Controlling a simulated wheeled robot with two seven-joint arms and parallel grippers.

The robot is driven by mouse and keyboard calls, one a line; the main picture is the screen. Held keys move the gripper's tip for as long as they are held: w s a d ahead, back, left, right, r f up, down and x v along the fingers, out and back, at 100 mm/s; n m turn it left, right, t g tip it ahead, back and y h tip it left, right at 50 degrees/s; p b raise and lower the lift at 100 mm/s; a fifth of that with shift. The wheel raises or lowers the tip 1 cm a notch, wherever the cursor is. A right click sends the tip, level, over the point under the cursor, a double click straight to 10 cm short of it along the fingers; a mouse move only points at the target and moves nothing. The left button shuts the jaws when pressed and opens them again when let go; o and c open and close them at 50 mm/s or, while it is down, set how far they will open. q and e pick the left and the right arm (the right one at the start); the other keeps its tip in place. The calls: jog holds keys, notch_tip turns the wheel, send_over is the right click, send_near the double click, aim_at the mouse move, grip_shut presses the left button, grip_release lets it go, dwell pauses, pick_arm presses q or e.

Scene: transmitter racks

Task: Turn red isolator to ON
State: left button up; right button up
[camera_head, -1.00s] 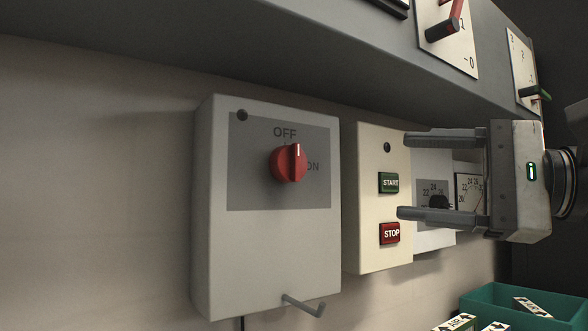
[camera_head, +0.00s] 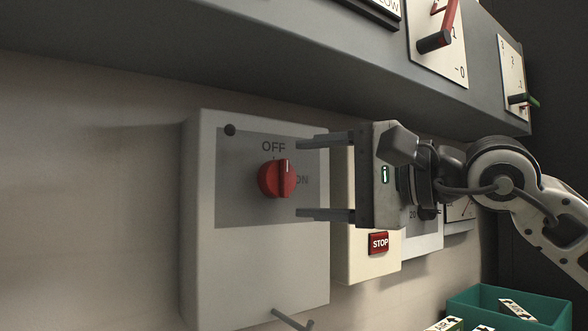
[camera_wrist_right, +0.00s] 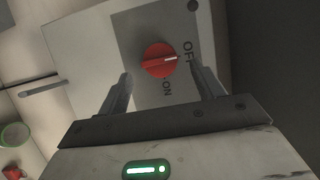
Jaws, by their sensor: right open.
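The red isolator knob (camera_head: 277,178) sits on a grey panel of a light grey wall box (camera_head: 230,265). Its white mark points up, toward the OFF label (camera_head: 273,147); the ON label (camera_head: 301,180) is to its right. My right gripper (camera_head: 298,179) is open, its two fingers one above the other, tips just right of the knob. In the right wrist view, the knob (camera_wrist_right: 159,60) lies ahead of and between the open fingers (camera_wrist_right: 160,85), apart from them. My left gripper is not in view.
A cream box with a red STOP button (camera_head: 379,243) stands right of the isolator, partly hidden by my gripper. A metal handle (camera_head: 293,320) sticks out below. A grey cabinet with levers (camera_head: 434,41) overhangs above. A teal crate (camera_head: 530,298) is at lower right.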

aim_at(287, 180)
jog(key=shift+x, duration=1.7)
jog(key=c, duration=1)
jog(key=shift+f, duration=0.1)
